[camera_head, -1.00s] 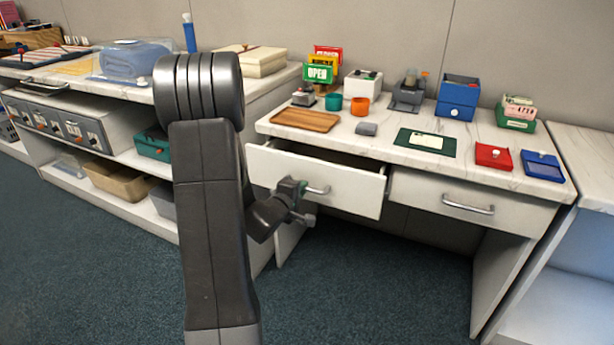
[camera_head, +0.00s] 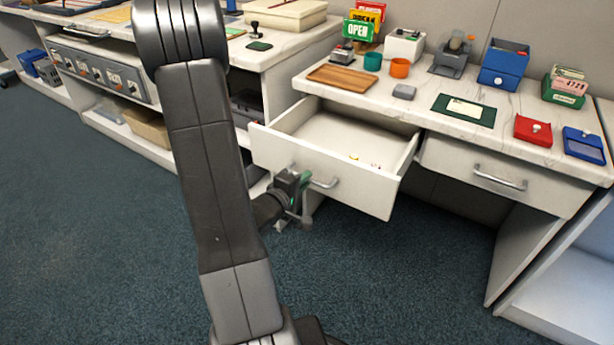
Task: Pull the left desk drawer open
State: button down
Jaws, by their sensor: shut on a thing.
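The left desk drawer (camera_head: 350,186) stands well out from the desk (camera_head: 420,97), with its white inside showing. A few small yellowish and dark items lie on the drawer floor; they are too small to name. The drawer's silver bar handle (camera_head: 324,183) is on its front. My gripper (camera_head: 302,186) is at the left end of this handle and shut on it. My arm link hides part of the area to the left of the drawer. The right desk drawer (camera_head: 490,178) is shut.
A wooden tray (camera_head: 343,79), orange cup (camera_head: 399,68), dark green mat (camera_head: 463,110), red box (camera_head: 533,130) and blue box (camera_head: 583,145) are on the desktop. A long shelf unit (camera_head: 283,46) stands at the left. Carpet (camera_head: 400,285) in front is clear.

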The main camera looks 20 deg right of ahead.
jog(key=c, duration=1.5)
grip_release()
jog(key=p+v, duration=0.3)
jog(key=v, duration=1)
jog(key=shift+s+a, duration=0.25)
jog(key=shift+s, duration=0.1)
jog(key=shift+d, duration=0.1)
jog(key=b+x, duration=0.3)
jog(key=x, duration=1)
jog(key=shift+w, duration=0.35)
jog(key=shift+s, duration=0.1)
